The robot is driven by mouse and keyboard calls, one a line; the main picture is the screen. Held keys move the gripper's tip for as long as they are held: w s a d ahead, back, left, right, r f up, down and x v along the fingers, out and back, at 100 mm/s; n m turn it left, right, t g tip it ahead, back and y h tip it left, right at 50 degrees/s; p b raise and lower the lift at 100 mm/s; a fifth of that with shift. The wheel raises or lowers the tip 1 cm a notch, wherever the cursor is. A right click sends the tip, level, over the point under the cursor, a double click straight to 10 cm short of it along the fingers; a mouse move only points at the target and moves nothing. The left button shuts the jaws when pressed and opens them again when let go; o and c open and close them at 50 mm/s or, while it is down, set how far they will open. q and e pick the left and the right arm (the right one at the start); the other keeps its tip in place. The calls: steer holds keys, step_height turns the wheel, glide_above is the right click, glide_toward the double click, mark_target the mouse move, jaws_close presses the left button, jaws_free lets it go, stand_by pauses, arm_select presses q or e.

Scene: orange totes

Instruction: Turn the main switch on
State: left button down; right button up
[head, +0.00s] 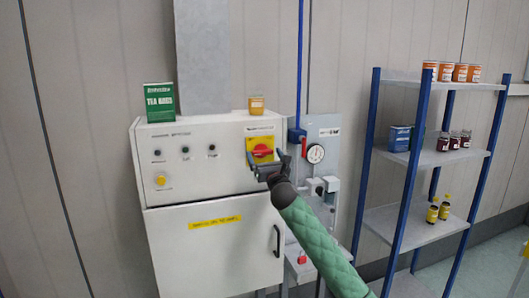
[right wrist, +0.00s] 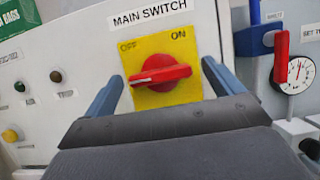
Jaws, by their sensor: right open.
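The main switch is a red rotary knob (head: 262,151) on a yellow plate on the upper right front of the white cabinet. In the right wrist view the knob (right wrist: 160,75) lies roughly level across the plate, under the printed words OFF at upper left and ON at upper right. My right gripper (head: 267,161) is at the switch, its arm coming from the lower right. Its two blue fingers (right wrist: 163,77) are open, one on each side of the knob, with gaps visible between fingers and knob. My left gripper is not in view.
Right of the switch are a red lever (head: 303,147) and a gauge (head: 315,153). A blue-post shelf (head: 400,223) with jars stands farther right.

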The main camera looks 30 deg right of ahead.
steer(key=shift+w+r, duration=0.15)
steer(key=shift+w, duration=0.2)
steer(key=c, duration=1)
